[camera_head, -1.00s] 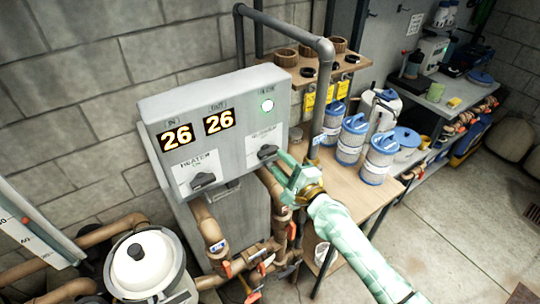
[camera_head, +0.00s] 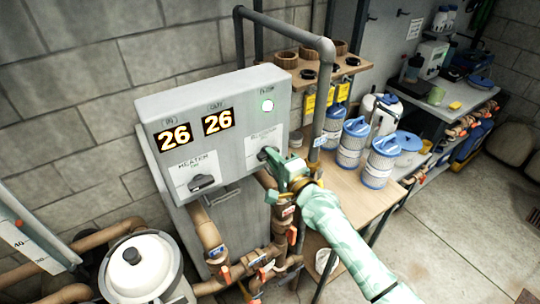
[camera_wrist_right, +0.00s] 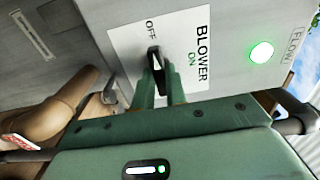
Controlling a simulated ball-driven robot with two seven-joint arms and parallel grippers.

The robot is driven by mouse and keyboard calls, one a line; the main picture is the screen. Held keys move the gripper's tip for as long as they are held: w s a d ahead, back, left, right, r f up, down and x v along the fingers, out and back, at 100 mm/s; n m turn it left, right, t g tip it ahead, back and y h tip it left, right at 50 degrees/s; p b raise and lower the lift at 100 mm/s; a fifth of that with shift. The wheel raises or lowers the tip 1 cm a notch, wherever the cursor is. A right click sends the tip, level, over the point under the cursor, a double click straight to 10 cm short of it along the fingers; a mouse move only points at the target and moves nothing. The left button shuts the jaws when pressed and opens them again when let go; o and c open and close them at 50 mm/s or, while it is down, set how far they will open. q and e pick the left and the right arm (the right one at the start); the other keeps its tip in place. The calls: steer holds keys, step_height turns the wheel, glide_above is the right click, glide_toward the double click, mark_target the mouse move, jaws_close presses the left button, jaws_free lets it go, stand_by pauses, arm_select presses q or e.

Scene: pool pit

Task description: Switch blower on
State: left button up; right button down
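The grey control box (camera_head: 230,125) has a blower knob at its lower right; in the wrist view the black knob (camera_wrist_right: 155,60) sits on a white plate marked BLOWER, OFF and ON. The long handle lies along the OFF direction, not toward ON. My right gripper (camera_head: 270,157) is at the knob, its green fingers (camera_wrist_right: 161,92) close together on both sides of the handle's near end. Those fingers partly hide the knob in the head view. My left gripper is not in view.
The heater knob (camera_head: 201,182) is left on the same box, below two displays reading 26. The FLOW lamp (camera_head: 267,106) glows green. Brown pipes (camera_head: 205,230) with valves run below. A wooden table (camera_head: 345,190) with blue-lidded filters stands at right.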

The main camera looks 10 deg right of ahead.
steer(key=m+p, duration=0.1)
steer(key=m, duration=0.2)
steer(key=shift+r+p, duration=0.2)
steer(key=shift+p, duration=0.15)
steer(key=m, duration=0.4)
steer(key=m+p, duration=0.1)
steer(key=m, duration=0.6)
steer(key=shift+f, duration=0.15)
steer(key=m, duration=0.4)
steer(key=shift+m, duration=0.3)
steer(key=c, duration=1.3)
jaws_free()
steer(key=shift+f, duration=0.1)
steer(key=v, duration=0.7)
steer(key=shift+p, duration=0.4)
